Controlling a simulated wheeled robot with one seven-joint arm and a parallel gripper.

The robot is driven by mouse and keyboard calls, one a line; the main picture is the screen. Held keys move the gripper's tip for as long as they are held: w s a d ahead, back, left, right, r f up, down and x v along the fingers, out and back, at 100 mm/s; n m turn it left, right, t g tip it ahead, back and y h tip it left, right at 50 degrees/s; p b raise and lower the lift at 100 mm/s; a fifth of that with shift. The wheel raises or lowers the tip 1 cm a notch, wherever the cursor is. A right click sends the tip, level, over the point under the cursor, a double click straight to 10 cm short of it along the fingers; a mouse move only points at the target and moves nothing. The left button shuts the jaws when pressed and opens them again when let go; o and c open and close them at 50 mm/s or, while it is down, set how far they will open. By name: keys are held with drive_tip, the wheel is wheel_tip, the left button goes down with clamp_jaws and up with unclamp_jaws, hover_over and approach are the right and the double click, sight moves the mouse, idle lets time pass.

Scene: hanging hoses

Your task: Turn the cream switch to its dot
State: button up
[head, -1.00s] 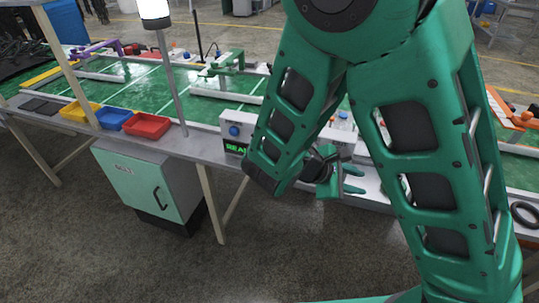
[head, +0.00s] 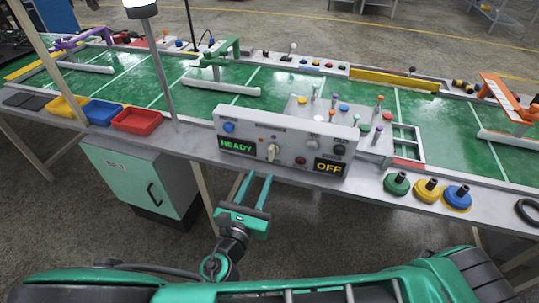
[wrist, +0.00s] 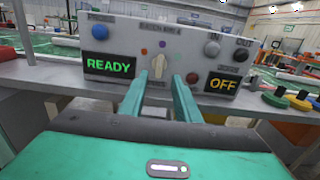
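The cream switch (head: 272,151) is a small upright knob on the front face of a grey control box (head: 222,122). In the wrist view the cream switch (wrist: 158,66) stands roughly vertical, with small coloured dots around its upper side; a purple dot (wrist: 162,44) is above it. Which dot belongs to the switch I cannot tell. My gripper (head: 259,177) is open and empty, its two green fingers pointing at the box from in front and below. In the wrist view its fingertips (wrist: 159,78) lie to either side of the switch's lower part, seemingly short of it.
The box also carries a green READY display (head: 237,146), an orange OFF display (head: 328,167), a blue button (head: 229,127) and a red button (head: 300,160). Levers with coloured knobs stand behind it. Green, yellow and blue (head: 457,196) knobs sit right on the table edge.

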sight(270, 155)
drive_tip(key=x, duration=0.9)
drive_tip(key=shift+w+d+f, duration=0.1)
drive_tip(key=shift+w, duration=0.25)
clamp_jaws()
